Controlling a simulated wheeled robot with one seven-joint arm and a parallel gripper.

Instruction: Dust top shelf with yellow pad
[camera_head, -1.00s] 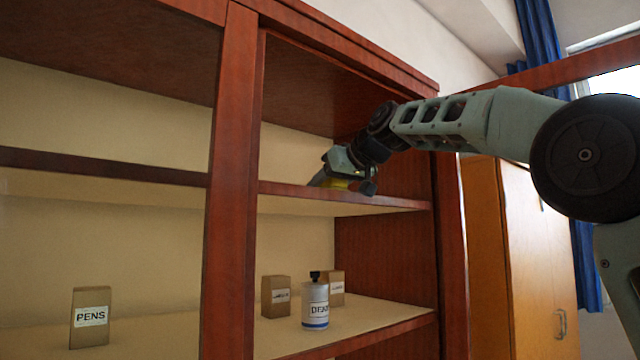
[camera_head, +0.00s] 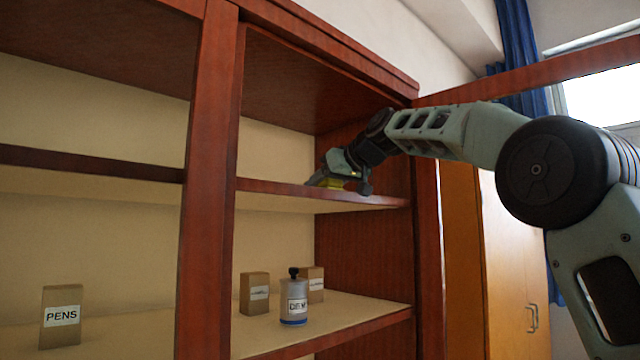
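The top shelf (camera_head: 290,189) is a wooden board with a reddish-brown front edge, in the right bay of the cabinet. My gripper (camera_head: 328,184) reaches in over this shelf toward its right part, low at the board. The yellow pad (camera_head: 334,183) shows as a small yellow patch under and between the gripper's parts. It sits at about the level of the shelf surface, but I cannot tell whether it touches. My gripper appears closed around the pad; the fingertips are small and partly hidden.
On the lower shelf (camera_head: 350,315) stand a white-and-blue labelled bottle (camera_head: 294,300) and two brown boxes, one left (camera_head: 254,293) and one behind (camera_head: 312,284). A box marked PENS (camera_head: 61,316) is in the left bay. A red-brown upright (camera_head: 207,180) divides the bays.

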